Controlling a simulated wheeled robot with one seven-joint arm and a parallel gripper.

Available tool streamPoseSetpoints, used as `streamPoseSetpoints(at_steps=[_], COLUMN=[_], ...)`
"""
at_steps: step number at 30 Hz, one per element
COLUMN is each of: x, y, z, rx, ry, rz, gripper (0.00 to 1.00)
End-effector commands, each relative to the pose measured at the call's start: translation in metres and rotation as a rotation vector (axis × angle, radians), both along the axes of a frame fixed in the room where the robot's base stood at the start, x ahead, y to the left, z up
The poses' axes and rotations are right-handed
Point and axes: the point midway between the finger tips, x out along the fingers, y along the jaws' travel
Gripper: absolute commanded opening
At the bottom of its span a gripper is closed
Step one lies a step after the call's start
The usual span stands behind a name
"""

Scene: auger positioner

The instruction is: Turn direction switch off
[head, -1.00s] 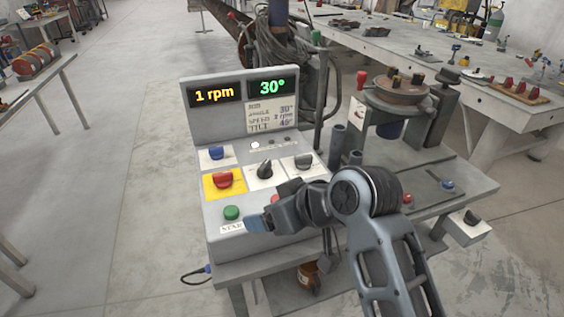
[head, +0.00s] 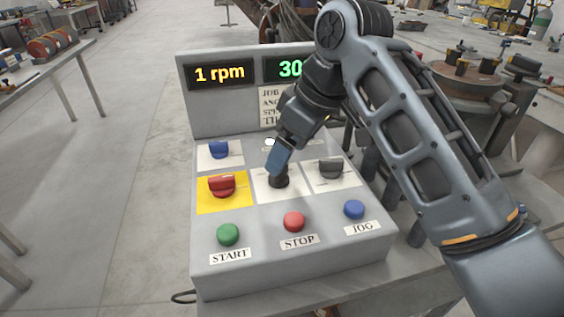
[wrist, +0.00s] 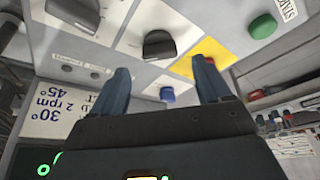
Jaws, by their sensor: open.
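The control panel (head: 300,262) carries several rotary switches; their small labels are not readable, so I cannot tell which is the direction switch. A black knob (head: 279,181) sits mid-panel on a white plate, a grey knob (head: 331,169) to its right. A red knob (head: 221,186) on yellow is at left, a blue knob (head: 218,150) above it. My gripper (head: 281,158) is just above and behind the black knob, partly covering it. In the wrist view my gripper (wrist: 163,67) is open and empty, the black knob (wrist: 160,45) lying beyond and between its fingertips.
START (head: 228,235), STOP (head: 293,221) and JOG (head: 354,209) buttons line the panel's front. The display (head: 219,73) reads 1 rpm; the angle display beside it is partly covered by my arm. A workbench (head: 522,95) stands behind at right.

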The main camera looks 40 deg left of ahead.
Motion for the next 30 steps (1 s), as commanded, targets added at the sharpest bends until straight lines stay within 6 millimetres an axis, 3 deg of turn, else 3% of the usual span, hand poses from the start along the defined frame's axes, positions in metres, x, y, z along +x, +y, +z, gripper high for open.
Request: streamPoseSetpoints(at_steps=[9, 20, 30], x=[-0.001, -0.001, -0.001], y=[0.015, 0.017, 0.017], z=[-0.037, -0.042, -0.042], rx=[0.001, 0.002, 0.002], ry=[0.001, -0.001, -0.001], rz=[-0.002, -0.002, -0.002], gripper=[0.77, 0.77, 0.44])
